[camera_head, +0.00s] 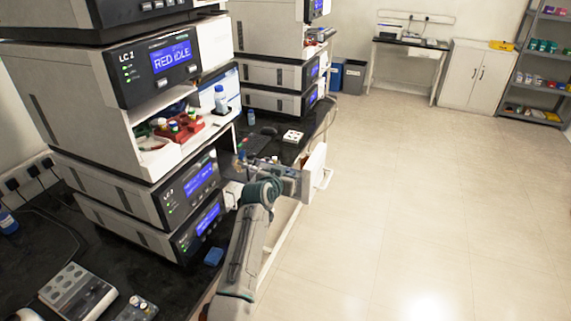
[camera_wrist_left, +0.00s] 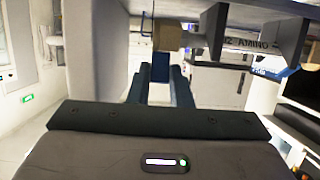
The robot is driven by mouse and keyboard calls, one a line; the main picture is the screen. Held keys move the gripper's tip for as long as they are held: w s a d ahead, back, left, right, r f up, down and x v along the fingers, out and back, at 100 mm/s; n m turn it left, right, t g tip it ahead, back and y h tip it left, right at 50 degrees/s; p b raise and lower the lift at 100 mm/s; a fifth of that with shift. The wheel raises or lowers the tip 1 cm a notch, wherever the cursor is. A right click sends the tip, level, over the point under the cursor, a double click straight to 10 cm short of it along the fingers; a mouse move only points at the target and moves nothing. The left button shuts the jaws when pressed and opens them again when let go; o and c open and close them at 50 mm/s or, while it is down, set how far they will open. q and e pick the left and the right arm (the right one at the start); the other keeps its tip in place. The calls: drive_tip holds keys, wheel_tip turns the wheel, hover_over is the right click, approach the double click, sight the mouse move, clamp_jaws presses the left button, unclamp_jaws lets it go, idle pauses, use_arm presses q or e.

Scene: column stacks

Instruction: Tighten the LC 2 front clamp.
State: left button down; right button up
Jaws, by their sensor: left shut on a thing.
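My left gripper (camera_wrist_left: 162,82) has its two dark fingers closed on a small blue piece (camera_wrist_left: 161,68), just below a tan cylindrical fitting (camera_wrist_left: 167,39) in the left wrist view. To the right of the fitting stand grey clamp-like brackets (camera_wrist_left: 219,28). A label with upside-down lettering (camera_wrist_left: 255,43) shows beside them. Which of these parts is the front clamp, I cannot tell. My right gripper is out of view.
The near LC stack (camera_head: 150,85) has a screen reading "RED IDLE" and an open bay with a red vial rack (camera_head: 180,128). A second stack (camera_head: 275,75) stands behind. A grey tray (camera_head: 76,293) lies on the black bench. The floor (camera_head: 430,190) to the right is clear.

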use_arm(q)
drive_tip(key=shift+w+d+r+g+y+p, duration=0.1)
drive_tip(key=shift+w+r+g+y+p, duration=0.15)
drive_tip(key=shift+g+p, duration=0.6)
drive_tip(key=shift+w+d+r+g+y+p, duration=0.2)
drive_tip(key=shift+g+p, duration=0.25)
drive_tip(key=shift+p, duration=0.75)
drive_tip(key=shift+w+a+f+g+p, duration=0.1)
drive_tip(key=shift+w+f+g+p, duration=0.1)
drive_tip(key=shift+g+p, duration=0.15)
drive_tip(key=shift+s+f, duration=0.1)
drive_tip(key=shift+f, duration=0.05)
drive_tip(key=c, duration=1.6)
unclamp_jaws()
drive_tip(key=shift+o, duration=1.4)
drive_tip(key=shift+w, duration=0.2)
drive_tip(key=shift+s, duration=0.1)
